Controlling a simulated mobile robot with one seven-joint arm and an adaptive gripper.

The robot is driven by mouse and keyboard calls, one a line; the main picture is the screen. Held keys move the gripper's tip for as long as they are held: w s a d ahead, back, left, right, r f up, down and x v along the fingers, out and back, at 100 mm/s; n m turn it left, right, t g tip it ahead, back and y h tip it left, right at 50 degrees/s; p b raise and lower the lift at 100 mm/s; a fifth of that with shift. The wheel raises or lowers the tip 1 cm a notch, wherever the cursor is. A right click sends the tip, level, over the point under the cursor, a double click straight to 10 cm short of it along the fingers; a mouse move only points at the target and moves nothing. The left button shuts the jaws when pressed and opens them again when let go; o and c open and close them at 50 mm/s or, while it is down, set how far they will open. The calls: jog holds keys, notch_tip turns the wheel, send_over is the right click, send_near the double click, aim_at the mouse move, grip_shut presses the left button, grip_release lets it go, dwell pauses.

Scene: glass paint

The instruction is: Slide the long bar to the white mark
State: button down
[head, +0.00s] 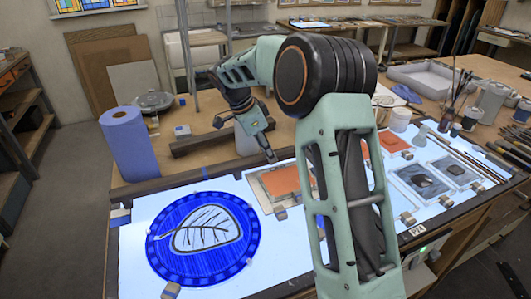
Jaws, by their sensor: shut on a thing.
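A long dark bar (200,179) lies along the back edge of the lit panel, from its left corner toward my gripper. My gripper (270,157) points down at the right part of this bar and is shut on it; the fingertips are small and the grip is partly hidden. A second dark bar (195,145) lies behind, on the wooden tabletop, partly hidden by my gripper. I cannot make out the white mark for certain; a small white and blue piece (120,217) sits at the panel's left edge.
A blue paper roll (130,145) stands close behind the bar's left part. A round blue glass piece with a leaf (204,239) lies on the lit panel (290,258). An orange pane (283,181) lies near my gripper. Brushes and jars (455,110) crowd the right.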

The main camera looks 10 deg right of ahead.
jog(key=shift+r, duration=0.1)
jog(key=c, duration=1.5)
grip_release()
jog(key=v, duration=1.2)
